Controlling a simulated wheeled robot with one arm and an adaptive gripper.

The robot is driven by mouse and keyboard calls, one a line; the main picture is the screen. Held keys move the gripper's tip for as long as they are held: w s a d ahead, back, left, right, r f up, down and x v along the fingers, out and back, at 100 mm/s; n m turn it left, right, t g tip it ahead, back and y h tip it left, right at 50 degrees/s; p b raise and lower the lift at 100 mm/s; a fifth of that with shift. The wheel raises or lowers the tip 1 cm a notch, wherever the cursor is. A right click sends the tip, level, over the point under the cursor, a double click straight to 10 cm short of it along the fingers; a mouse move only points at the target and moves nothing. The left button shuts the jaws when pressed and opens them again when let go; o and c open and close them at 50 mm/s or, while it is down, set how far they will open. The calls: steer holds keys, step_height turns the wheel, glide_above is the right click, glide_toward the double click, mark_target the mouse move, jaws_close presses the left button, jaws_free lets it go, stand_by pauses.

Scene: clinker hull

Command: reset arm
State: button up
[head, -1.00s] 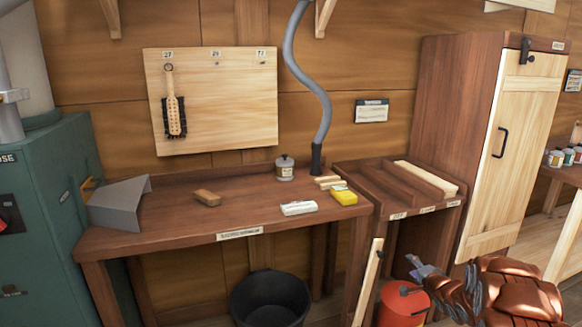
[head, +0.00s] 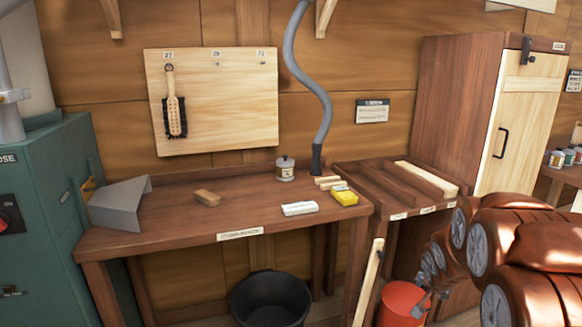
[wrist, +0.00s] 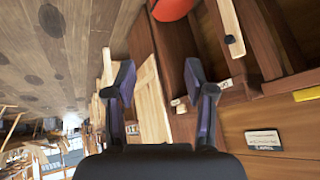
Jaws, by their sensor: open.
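My gripper (wrist: 163,92) is open in the wrist view, with its two dark fingers spread apart and nothing between them. Beyond the fingers are wooden furniture and the plank floor, seen tilted. In the head view my copper-coloured arm fills the lower right corner, in front of the tall cabinet (head: 455,120) and near the red bucket (head: 398,300). The gripper itself is small and hard to make out there. The red bucket also shows at the top of the wrist view (wrist: 172,8).
The workbench (head: 160,215) carries a brush block (head: 207,198), a white block (head: 299,209), a yellow block (head: 344,196), a tin (head: 285,169) and a grey scoop-like piece (head: 120,205). A slotted side table (head: 385,180) adjoins it. A black tub (head: 270,300) stands below.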

steer(key=s+a+r+n+g+y, duration=0.1)
steer(key=s+a+n+g, duration=0.35)
steer(key=s, duration=0.95)
steer(key=s+a+r+n+g+y, duration=0.1)
steer(key=s+a+r+g, duration=0.1)
steer(key=s+a, duration=0.85)
steer(key=s+a+r+n+g+y, duration=0.1)
steer(key=s+a+n+g, duration=0.2)
steer(key=s, duration=1.3)
step_height(320, 180, up, 13)
steer(key=t+p, duration=0.1)
steer(key=p, duration=1.1)
steer(key=shift+s+a+r+p, duration=0.15)
steer(key=shift+a+r+p, duration=0.05)
steer(key=shift+a+p, duration=0.1)
